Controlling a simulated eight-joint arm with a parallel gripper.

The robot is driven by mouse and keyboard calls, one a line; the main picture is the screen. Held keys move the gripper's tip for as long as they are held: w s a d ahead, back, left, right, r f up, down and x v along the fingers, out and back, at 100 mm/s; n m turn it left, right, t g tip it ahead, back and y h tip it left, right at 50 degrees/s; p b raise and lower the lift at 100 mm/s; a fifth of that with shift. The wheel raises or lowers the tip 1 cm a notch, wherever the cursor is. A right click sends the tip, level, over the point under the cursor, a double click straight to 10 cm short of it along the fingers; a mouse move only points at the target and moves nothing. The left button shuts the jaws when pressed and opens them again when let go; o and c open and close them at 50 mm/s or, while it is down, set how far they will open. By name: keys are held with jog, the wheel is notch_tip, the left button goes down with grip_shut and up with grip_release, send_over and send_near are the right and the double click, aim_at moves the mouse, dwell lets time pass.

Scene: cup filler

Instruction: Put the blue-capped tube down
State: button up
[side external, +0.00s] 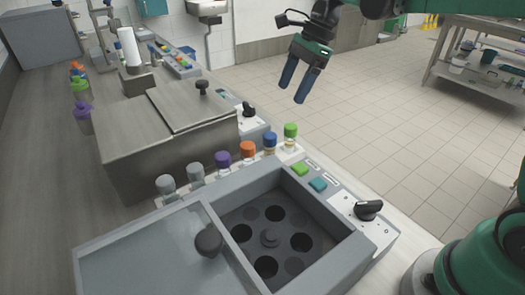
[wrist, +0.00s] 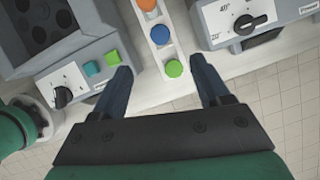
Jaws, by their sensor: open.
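The blue-capped tube (side external: 270,142) stands upright in the white rack (side external: 207,183), between the orange-capped tube (side external: 248,151) and the green-capped tube (side external: 291,135). My gripper (side external: 294,92) is open and empty, raised in the air above and apart from the rack's green-capped end. In the wrist view, the blue cap (wrist: 160,34) lies beyond the fingertips. There the open gripper (wrist: 160,65) has the green cap (wrist: 173,68) below and between its fingers. The lower part of the blue-capped tube is largely hidden in the rack.
A purple-capped tube (side external: 222,160) and two grey-capped tubes stand farther along the rack. A grey machine with round holes (side external: 301,242) sits in front, its lid (side external: 150,255) slid aside. A closed metal machine (side external: 165,130) stands behind the rack. Air around my gripper is clear.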

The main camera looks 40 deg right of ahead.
jog(key=s+f+n+t+h, duration=0.1)
jog(key=s+n+t, duration=0.1)
jog(key=s+n, duration=0.2)
jog(key=s+f+n+t+h, duration=0.1)
jog(key=s+n, duration=0.3)
jog(key=n, duration=0.5)
jog(key=s+f+n+t+h, duration=0.2)
jog(key=s+n+t, duration=0.1)
jog(key=n, duration=0.4)
jog(key=shift+s+n, duration=0.3)
jog(key=shift+s, duration=0.5)
